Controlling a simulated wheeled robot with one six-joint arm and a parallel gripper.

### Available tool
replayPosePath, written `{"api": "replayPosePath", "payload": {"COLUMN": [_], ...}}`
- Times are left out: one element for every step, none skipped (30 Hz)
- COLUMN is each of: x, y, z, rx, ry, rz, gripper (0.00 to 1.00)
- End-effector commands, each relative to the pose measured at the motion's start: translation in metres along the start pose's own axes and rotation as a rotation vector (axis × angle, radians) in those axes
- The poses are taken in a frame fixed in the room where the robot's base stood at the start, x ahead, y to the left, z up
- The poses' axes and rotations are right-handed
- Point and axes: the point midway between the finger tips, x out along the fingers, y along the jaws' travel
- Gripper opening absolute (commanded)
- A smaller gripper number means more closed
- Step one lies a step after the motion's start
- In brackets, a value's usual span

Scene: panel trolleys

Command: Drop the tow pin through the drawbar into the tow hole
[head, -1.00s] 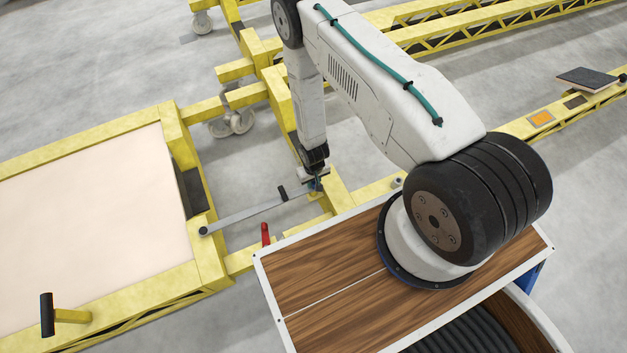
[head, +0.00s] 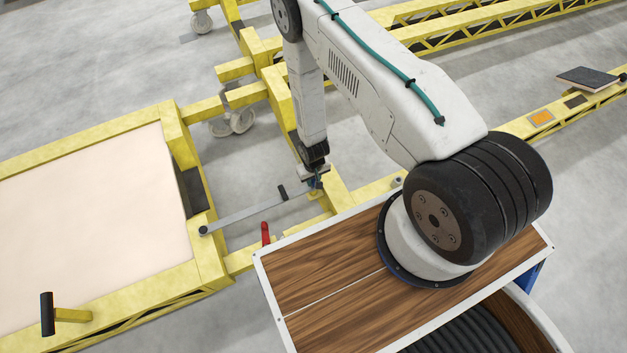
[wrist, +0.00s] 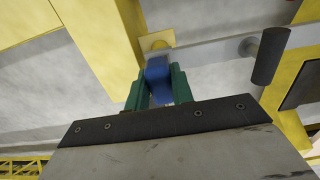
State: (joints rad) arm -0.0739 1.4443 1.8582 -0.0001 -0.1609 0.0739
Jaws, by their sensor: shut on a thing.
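My gripper (wrist: 158,88) is shut on the tow pin (wrist: 158,70), whose blue upper part shows between the green fingers in the wrist view. In the head view my gripper (head: 314,181) is at the right end of the grey drawbar (head: 245,213). The drawbar (wrist: 212,52) also shows in the wrist view, with a black handle (wrist: 270,56) standing on it. The pin's lower end and the tow hole are hidden, so I cannot tell how deep the pin is.
The drawbar runs from a yellow trolley with a pale panel (head: 90,205) at left to another yellow frame (head: 340,190). A red lever (head: 265,233) stands near the left trolley. A black-handled post (head: 48,314) is at lower left. Caster wheels (head: 232,123) stand behind.

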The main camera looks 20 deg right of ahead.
Motion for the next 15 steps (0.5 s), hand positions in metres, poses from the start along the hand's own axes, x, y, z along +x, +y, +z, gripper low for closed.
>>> {"api": "replayPosePath", "payload": {"x": [-0.002,-0.004,-0.005,-0.007,-0.008,-0.009,-0.011,-0.012,-0.013,-0.014,-0.016,-0.017,-0.019,-0.020,-0.021], "y": [0.000,0.000,0.000,0.000,0.000,0.000,0.000,0.000,0.000,0.000,0.000,0.000,0.000,0.000,0.000], "z": [0.000,0.000,0.000,0.000,0.000,0.000,0.000,0.000,0.000,0.000,0.000,0.000,0.000,0.000,0.000], "rx": [0.000,0.000,0.000,0.000,0.000,0.000,0.000,0.000,0.000,0.000,0.000,0.000,0.000,0.000,0.000], "ry": [0.001,0.000,0.001,0.000,0.000,0.000,0.000,0.000,0.000,0.000,0.000,0.000,0.001,0.001,0.000], "rz": [0.000,0.000,0.000,0.000,0.000,0.000,0.000,0.000,0.000,0.000,0.000,0.000,0.000,0.000,0.000], "gripper": [0.00,0.00,0.00,0.00,0.00,0.00,0.00,0.00,0.00,0.00,0.00,0.00,0.00,0.00,0.00]}}
